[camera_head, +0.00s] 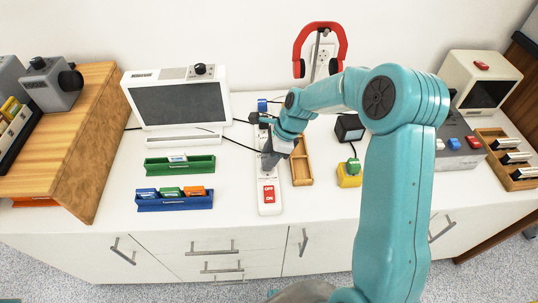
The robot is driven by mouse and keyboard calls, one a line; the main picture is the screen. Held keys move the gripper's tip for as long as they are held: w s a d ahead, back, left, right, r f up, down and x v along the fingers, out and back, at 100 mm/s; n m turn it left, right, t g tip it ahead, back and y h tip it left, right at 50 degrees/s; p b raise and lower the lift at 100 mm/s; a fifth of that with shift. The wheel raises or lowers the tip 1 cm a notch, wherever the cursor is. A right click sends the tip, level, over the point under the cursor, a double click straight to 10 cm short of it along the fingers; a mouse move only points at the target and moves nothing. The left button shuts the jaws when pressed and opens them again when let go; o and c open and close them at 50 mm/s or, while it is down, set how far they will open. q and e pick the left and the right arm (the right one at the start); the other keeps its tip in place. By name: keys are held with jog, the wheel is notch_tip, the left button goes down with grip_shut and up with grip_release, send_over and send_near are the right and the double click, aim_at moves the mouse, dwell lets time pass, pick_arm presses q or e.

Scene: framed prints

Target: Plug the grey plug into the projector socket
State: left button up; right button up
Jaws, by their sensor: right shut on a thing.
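My right gripper (265,140) is over the white power strip (268,178), reached by the teal arm from the right. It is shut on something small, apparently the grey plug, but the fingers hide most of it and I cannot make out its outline. The strip runs front to back with a red ON/OFF switch (268,194) at its near end. A blue plug (262,105) sits at its far end. The gripper covers the middle sockets, so I cannot tell which is the projector socket or whether the plug touches it. My left gripper is out of view.
A white monitor (177,105) stands left of the strip, with a dark cable toward the gripper. Green (180,166) and blue (174,200) trays lie in front of it. A wooden tray (302,162) lies close right of the strip, then a yellow block (349,175).

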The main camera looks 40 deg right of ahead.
jog(key=shift+f+b, duration=0.3)
jog(key=shift+f, duration=0.3)
jog(key=o, duration=1.1)
jog(key=v, duration=1.6)
jog(key=shift+s+d+r, duration=0.1)
jog(key=shift+s+r, duration=0.05)
jog(key=shift+r, duration=0.05)
